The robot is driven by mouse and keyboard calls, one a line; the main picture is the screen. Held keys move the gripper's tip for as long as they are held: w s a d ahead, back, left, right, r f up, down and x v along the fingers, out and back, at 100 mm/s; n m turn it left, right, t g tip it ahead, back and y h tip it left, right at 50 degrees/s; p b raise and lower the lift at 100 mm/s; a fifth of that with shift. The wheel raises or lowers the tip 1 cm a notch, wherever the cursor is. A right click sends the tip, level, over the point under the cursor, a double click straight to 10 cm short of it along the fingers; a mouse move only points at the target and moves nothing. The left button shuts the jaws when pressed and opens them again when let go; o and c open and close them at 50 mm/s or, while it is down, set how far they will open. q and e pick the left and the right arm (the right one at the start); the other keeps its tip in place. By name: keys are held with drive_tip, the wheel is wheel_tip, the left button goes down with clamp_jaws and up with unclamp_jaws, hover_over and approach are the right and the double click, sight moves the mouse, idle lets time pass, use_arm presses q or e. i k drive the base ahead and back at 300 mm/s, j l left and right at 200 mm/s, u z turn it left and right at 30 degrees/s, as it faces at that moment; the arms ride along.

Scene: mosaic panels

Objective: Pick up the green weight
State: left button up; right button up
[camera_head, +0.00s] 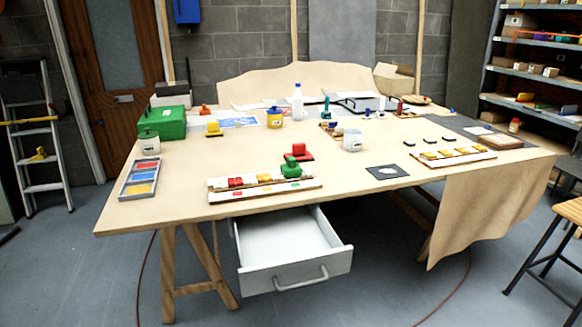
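The green weight (291,170) is a small block with a knob on top. It sits at the right part of a wooden strip board (222,196) near the front edge of the table, beside red and yellow tiles. A similar red weight (303,155) stands just behind it, and a yellow weight (214,129) stands farther back on the left. Neither of my grippers is in view.
The table (140,212) has an open white drawer (292,268) below its front edge. A tray of coloured tiles (125,189), a white cup (352,140), a dark square plate (402,172) and a green box (163,122) stand on it. The front left tabletop is clear.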

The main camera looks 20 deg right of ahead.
sight(290, 169)
drive_tip(key=i+l+u, duration=0.1)
drive_tip(key=l, duration=0.3)
drive_tip(key=i+l, duration=0.25)
drive_tip(key=l, duration=0.15)
drive_tip(key=i+l+u, duration=0.15)
drive_tip(key=l, duration=0.25)
drive_tip(key=i+l, duration=0.15)
drive_tip(key=l, duration=0.25)
drive_tip(key=i+l+u, duration=0.15)
drive_tip(key=l, duration=0.25)
drive_tip(key=i+l, duration=0.1)
drive_tip(key=l, duration=0.35)
drive_tip(key=u, duration=0.05)
